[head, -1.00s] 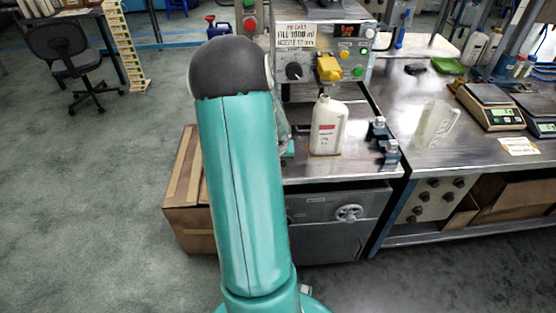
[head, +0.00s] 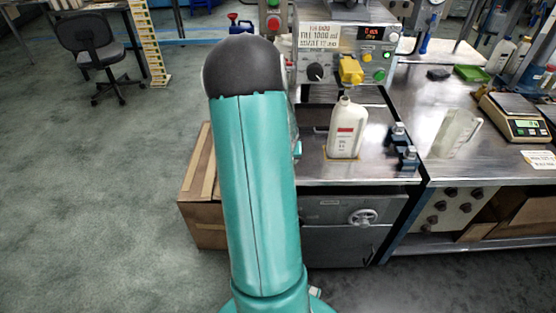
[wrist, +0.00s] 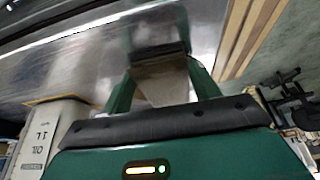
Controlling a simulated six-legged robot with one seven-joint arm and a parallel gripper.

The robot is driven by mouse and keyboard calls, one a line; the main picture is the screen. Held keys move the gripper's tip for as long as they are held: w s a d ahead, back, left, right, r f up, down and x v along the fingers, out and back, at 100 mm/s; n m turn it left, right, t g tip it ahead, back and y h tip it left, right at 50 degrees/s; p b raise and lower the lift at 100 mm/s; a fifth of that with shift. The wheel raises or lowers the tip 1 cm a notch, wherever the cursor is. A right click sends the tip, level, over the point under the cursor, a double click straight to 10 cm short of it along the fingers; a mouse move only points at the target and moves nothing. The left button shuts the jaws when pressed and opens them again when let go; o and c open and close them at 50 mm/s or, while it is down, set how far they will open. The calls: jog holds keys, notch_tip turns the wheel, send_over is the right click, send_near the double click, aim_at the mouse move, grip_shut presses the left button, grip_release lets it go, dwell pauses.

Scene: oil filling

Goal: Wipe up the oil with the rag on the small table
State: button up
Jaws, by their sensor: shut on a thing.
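In the wrist view my gripper (wrist: 158,58) has its green fingers shut on a greyish-beige piece (wrist: 165,84), which looks like the rag. A dark band crosses at the fingertips. Shiny metal lies beyond them. In the head view my teal arm hides most of the gripper; only a small teal bit shows at the arm's right edge. A white oil bottle (head: 346,130) with a red label stands upright on the filling station's metal top (head: 376,165); it also shows in the wrist view (wrist: 50,138). A yellowish-brown edge shows under the bottle; I cannot tell whether this is oil.
A filling machine (head: 335,50) with a yellow nozzle stands behind the bottle. Dark blue clamps (head: 402,148) are right of it. A clear jug (head: 455,133) and a scale (head: 514,115) stand on the right bench. A cardboard box (head: 204,200) is left of the station. Floor at left is open.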

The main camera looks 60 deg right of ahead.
jog(key=shift+s+a+r, duration=0.4)
jog(key=shift+a+r, duration=0.35)
jog(key=shift+r, duration=0.1)
jog(key=shift+s+a+r, duration=0.35)
jog(key=shift+a+r, duration=0.4)
jog(key=shift+r, duration=0.1)
jog(key=shift+s+a+r, duration=0.4)
jog(key=shift+a+r, duration=0.35)
jog(key=shift+r, duration=0.1)
jog(key=shift+w, duration=0.1)
jog(key=w+a+f+n+t+y, duration=0.1)
jog(key=w+a+f+n, duration=0.2)
jog(key=w+a, duration=0.75)
jog(key=w+a+f+n+t+y, duration=0.15)
jog(key=w+a+n, duration=0.4)
jog(key=w, duration=0.75)
jog(key=w+a+f+n, duration=0.1)
jog(key=w+a+f, duration=0.1)
jog(key=a, duration=0.7)
jog(key=w+a+f+n+y, duration=0.1)
jog(key=w+a, duration=0.3)
jog(key=a, duration=0.6)
jog(key=w+a+f+n, duration=0.2)
jog(key=w+a+f, duration=0.1)
jog(key=a, duration=0.7)
jog(key=shift+w, duration=0.2)
